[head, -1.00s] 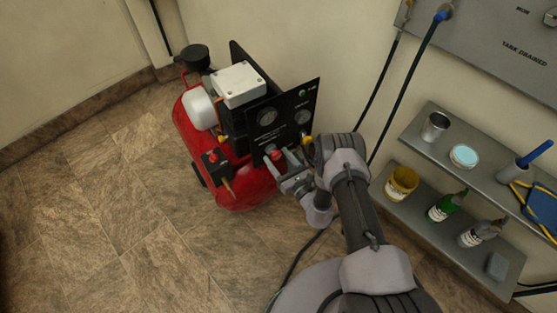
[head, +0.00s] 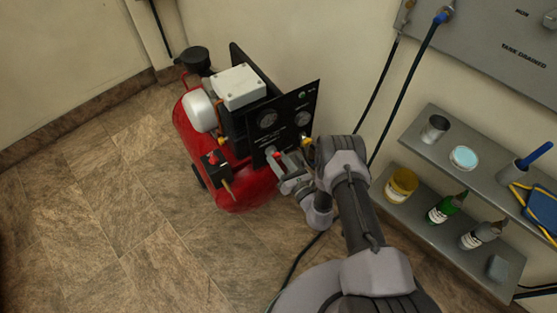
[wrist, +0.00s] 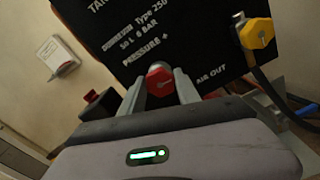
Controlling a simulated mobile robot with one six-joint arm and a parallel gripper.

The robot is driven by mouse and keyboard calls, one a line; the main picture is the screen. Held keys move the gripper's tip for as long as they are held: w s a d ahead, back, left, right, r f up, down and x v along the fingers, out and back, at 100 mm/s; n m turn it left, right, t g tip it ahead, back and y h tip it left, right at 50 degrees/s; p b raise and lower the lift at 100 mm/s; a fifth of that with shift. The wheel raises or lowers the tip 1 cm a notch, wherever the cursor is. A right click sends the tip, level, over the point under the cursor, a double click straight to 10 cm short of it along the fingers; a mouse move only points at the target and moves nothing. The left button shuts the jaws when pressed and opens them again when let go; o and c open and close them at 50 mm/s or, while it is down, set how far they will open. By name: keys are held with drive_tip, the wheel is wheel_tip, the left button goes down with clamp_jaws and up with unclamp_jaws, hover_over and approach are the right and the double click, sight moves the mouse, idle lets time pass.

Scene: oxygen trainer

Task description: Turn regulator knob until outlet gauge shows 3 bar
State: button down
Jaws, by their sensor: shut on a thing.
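The red regulator knob (wrist: 160,82) sits at the lower edge of the black panel, under the words PRESSURE +. My gripper (wrist: 161,88) has one finger on each side of the knob and is shut on it. In the head view my gripper (head: 280,168) reaches the panel's lower front. The wrist view shows neither gauge.
The panel belongs to a red compressor tank (head: 245,190) on the tiled floor. A yellow valve handle (wrist: 257,33) is right of the knob, near AIR OUT. Wall shelves (head: 450,165) with cans and bottles stand right of my arm. The floor at left is clear.

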drive_tip(key=c, duration=0.9)
unclamp_jaws()
drive_tip(key=p+v, duration=0.6)
drive_tip(key=v, duration=1.1)
drive_tip(key=shift+s+d+p, duration=0.2)
drive_tip(key=shift+p, duration=0.15)
